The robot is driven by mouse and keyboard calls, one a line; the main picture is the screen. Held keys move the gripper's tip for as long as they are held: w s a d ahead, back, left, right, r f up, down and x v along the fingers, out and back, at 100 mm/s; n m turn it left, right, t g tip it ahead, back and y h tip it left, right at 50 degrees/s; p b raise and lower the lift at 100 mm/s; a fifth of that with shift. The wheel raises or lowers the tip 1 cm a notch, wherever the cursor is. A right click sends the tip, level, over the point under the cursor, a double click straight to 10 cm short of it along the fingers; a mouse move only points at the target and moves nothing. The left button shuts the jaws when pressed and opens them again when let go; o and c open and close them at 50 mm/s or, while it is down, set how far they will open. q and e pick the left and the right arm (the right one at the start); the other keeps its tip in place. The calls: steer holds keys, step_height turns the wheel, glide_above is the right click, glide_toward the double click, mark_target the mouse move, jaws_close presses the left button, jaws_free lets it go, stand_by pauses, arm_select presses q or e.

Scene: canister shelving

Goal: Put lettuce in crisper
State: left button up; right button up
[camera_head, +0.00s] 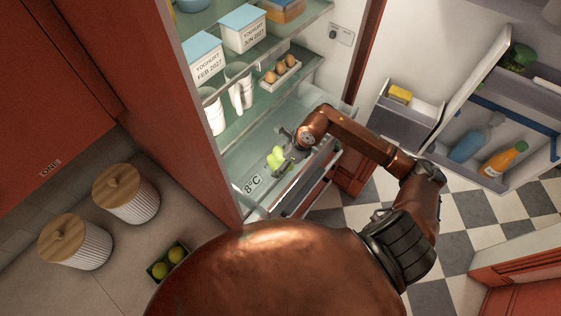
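The lettuce (276,158) is a small light-green leafy head at the fingers of my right gripper (286,146). It shows over the crisper (256,184), a clear drawer low in the fridge with an "8°C" label on it. The gripper partly hides the lettuce. I cannot tell whether the fingers are closed on it or whether it rests on the drawer's bottom. My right arm reaches in from the right, past the open fridge door. My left gripper is not in view.
Shelves above hold yoghurt boxes (242,29), white cups (238,88) and an egg tray (280,70). The door at right holds bottles (502,159). Lidded canisters (126,194) and a box of green fruit (167,262) stand on the counter at left.

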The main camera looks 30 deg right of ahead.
steer(key=o, duration=0.4)
steer(key=shift+r, duration=0.15)
steer(key=shift+d+r, duration=0.15)
steer(key=shift+r, duration=0.1)
steer(key=b+v, duration=0.3)
steer(key=v, duration=0.7)
steer(key=shift+s+r, duration=0.15)
steer(key=shift+r, duration=0.1)
steer(key=shift+s+d+r, duration=0.1)
steer(key=shift+s+r, duration=0.05)
steer(key=shift+r, duration=0.25)
